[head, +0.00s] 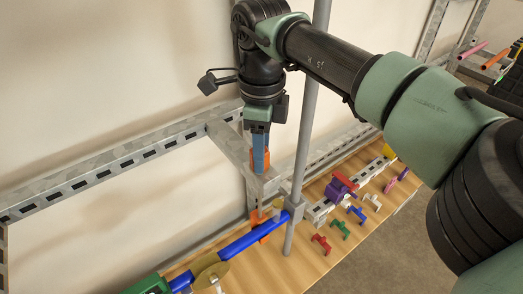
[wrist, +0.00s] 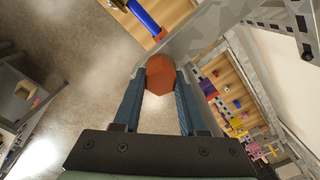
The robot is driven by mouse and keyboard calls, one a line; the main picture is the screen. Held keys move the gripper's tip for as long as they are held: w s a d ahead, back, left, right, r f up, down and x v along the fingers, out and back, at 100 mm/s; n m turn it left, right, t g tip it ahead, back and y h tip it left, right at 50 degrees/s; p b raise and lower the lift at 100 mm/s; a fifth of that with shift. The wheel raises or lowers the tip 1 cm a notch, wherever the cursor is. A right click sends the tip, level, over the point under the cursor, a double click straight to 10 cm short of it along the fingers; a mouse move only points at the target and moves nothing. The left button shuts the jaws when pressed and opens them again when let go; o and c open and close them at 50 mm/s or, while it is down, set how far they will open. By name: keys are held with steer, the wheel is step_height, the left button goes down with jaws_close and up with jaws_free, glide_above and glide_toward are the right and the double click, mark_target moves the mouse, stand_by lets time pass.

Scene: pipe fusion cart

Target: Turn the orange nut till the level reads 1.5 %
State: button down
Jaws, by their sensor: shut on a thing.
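The orange nut (wrist: 161,75) sits between the two blue fingertips of my gripper (wrist: 160,84) in the wrist view. My gripper is shut on it, one finger on each side. In the head view my gripper (head: 261,155) points straight down, and the orange nut (head: 261,161) shows partly behind the fingers, at the grey slotted metal frame. A blue pipe (head: 243,241) lies below and runs toward the upright grey pole. I cannot make out a level or its reading in either view.
A grey upright pole (head: 305,130) stands just right of my gripper. The slotted rail (head: 110,165) runs along the wall. The wooden board (head: 320,262) carries a red clamp (head: 321,243), a green one (head: 340,229) and a purple piece (head: 338,192). Open floor lies at the lower right.

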steer(key=shift+w+r+n, duration=0.1)
steer(key=shift+r+n, duration=0.05)
steer(key=shift+n, duration=0.35)
steer(key=shift+c, duration=2.3)
jaws_free()
step_height(320, 180, up, 7)
steer(key=shift+r+b, duration=0.2)
steer(key=shift+b, duration=1.05)
